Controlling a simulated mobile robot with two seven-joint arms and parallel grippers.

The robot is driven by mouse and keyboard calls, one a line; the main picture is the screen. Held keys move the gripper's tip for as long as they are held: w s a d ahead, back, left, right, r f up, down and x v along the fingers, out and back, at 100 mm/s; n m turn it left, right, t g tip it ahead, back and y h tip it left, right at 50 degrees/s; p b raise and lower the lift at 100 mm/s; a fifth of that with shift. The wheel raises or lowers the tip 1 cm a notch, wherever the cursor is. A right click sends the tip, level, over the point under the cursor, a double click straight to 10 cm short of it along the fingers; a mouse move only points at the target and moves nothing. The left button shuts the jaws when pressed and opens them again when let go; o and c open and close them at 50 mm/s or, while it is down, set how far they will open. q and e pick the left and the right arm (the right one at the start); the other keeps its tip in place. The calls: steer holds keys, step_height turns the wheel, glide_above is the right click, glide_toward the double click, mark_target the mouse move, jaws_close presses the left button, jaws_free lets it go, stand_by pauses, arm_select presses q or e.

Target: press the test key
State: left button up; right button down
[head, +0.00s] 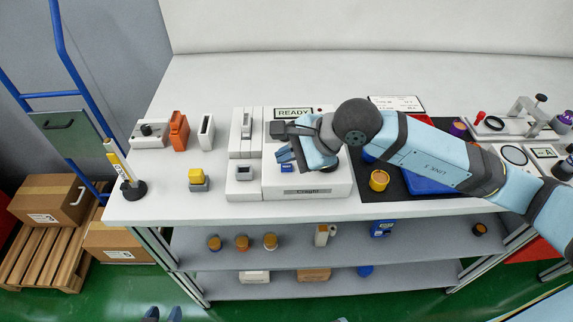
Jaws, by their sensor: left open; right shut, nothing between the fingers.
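A white tester unit (330,184) stands on the bench, with a display (293,113) reading READY and a small red light (320,110) at its top right. My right gripper (285,156) is shut and empty, over the left part of this unit. A small blue key-like piece (287,168) shows just below the fingers; I cannot tell whether they touch it. The wrist and forearm hide much of the unit's middle and right. My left gripper (163,315) is open and empty at the bottom edge, low in front of the bench, mostly cut off.
A white device (243,188) stands directly left of the tester. A yellow block on a grey base (198,180) and an orange item (179,132) are farther left. The bench's front left is fairly clear.

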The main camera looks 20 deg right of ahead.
mark_target(287, 169)
steer(key=shift+f+b, duration=0.4)
steer(key=shift+b, duration=0.3)
steer(key=shift+f+b, duration=0.4)
steer(key=shift+b, duration=0.1)
stand_by(0.5)
steer(key=shift+r, duration=0.15)
stand_by(0.3)
steer(key=shift+r, duration=0.65)
steer(key=shift+r+p, duration=1.15)
steer(key=shift+r, duration=1.4)
